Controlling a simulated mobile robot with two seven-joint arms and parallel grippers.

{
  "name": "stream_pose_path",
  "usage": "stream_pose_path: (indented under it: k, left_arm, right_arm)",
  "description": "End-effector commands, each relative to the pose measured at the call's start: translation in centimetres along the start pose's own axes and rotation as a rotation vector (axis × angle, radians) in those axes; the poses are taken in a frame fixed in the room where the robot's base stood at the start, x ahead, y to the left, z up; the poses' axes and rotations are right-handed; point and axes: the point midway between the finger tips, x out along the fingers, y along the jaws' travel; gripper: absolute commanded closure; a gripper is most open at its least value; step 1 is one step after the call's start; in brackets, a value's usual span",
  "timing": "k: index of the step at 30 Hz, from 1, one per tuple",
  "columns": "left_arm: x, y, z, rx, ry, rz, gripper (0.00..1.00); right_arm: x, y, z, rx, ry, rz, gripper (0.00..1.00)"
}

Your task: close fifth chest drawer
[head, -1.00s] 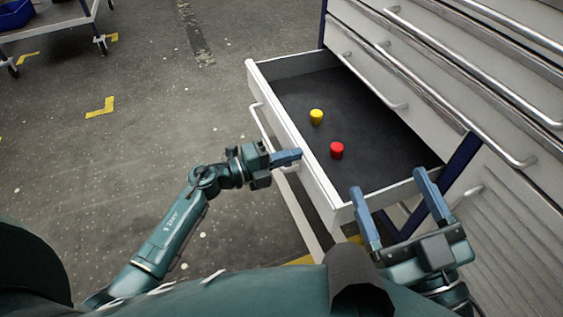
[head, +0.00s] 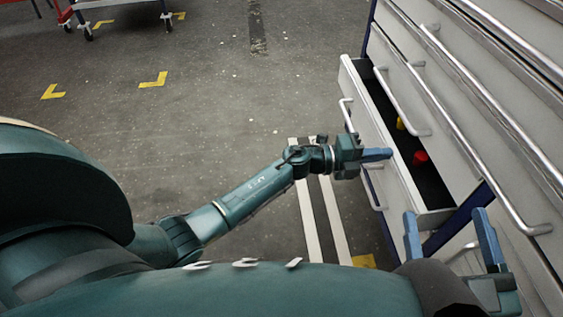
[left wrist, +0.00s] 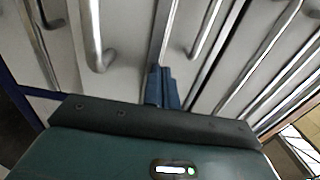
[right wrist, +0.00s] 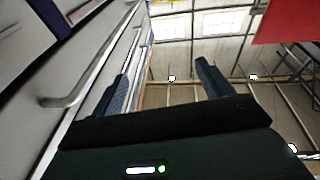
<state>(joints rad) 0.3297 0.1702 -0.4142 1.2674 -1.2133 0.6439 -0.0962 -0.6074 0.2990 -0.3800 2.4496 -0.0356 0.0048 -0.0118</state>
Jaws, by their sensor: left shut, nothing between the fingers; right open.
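The open chest drawer (head: 376,122) sticks out a short way from the chest, with a dark inside. A yellow piece (head: 400,123) and a red piece (head: 420,158) stand in it, partly hidden. My left gripper (head: 388,154) is shut and empty, its fingers at the drawer's front panel by the handle (head: 375,188); I cannot tell if they touch. In the left wrist view the shut fingers (left wrist: 160,88) point at the chest's fronts. My right gripper (head: 447,232) is open and empty near the drawer's near end; its fingers also show apart in the right wrist view (right wrist: 165,85).
The grey chest (head: 455,70) with several closed drawers and long bar handles fills the right side. Open floor (head: 230,110) lies to the left, with yellow marks (head: 153,80). A wheeled cart (head: 118,5) stands far at the upper left.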

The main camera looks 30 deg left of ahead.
Motion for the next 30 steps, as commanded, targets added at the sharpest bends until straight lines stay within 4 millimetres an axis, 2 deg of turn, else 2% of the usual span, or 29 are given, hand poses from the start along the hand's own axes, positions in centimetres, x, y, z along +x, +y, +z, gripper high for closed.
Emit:
stream_pose_path:
  k: [6, 12, 30]
  left_arm:
    - [2.5, 0.0, 0.0, 0.0, 0.001, -0.002, 1.0]
    - [3.3, 0.0, 0.0, 0.0, 0.0, -0.001, 1.0]
    - [3.0, 0.0, 0.3, -0.001, 0.0, 0.001, 1.0]
  right_arm:
    - [-0.1, -0.2, 0.1, 0.01, 0.003, -0.009, 0.22]
    - [0.3, 0.0, -1.1, -0.008, 0.043, -0.017, 0.22]
    - [0.4, 0.0, -0.8, -0.009, 0.038, -0.014, 0.22]
